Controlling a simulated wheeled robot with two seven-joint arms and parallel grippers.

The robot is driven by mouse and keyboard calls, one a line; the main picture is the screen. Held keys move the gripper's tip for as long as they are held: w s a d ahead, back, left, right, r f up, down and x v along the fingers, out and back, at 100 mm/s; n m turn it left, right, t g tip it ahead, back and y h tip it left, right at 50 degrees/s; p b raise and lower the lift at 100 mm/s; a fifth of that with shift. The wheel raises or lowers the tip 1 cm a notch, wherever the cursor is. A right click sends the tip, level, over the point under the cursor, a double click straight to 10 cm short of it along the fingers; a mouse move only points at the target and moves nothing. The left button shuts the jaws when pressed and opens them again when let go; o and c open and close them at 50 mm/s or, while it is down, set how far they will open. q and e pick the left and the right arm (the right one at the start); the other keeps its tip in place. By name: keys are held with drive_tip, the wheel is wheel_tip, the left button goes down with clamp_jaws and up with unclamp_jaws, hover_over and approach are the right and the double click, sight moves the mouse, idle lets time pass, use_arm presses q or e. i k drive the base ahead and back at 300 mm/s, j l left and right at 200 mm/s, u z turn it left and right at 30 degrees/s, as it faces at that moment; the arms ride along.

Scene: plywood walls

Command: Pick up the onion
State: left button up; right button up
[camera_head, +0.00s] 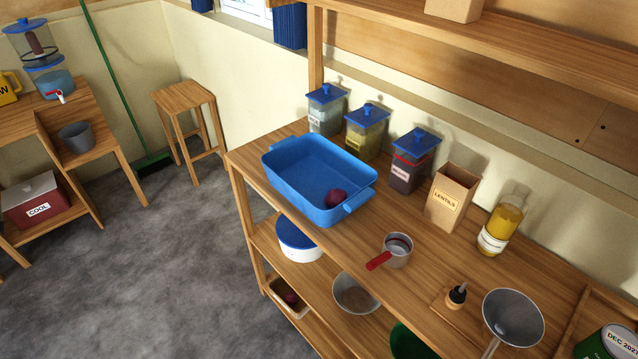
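A round, dark purple-red onion (336,198) lies in a blue tub (291,185) with two side handles. The onion rests on the tub's floor, near its right end. The tub stands on the upper top of the wooden shelf unit (377,290), towards its left end. Another small dark red round thing (291,298) sits in a pale tray on the shelf below; I cannot tell what it is. Neither of my grippers shows in the head view.
A small red-handled pan (397,250) stands in front. A shelf (510,45) overhangs. Grey floor (150,270) lies open at left.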

sight(290, 298)
drive_tip(key=z, duration=0.4)
drive_tip(key=j+z, duration=0.45)
drive_tip(key=j, duration=0.15)
drive_tip(key=j+z, duration=0.45)
drive_tip(key=k+j, duration=0.05)
drive_tip(key=j, duration=0.05)
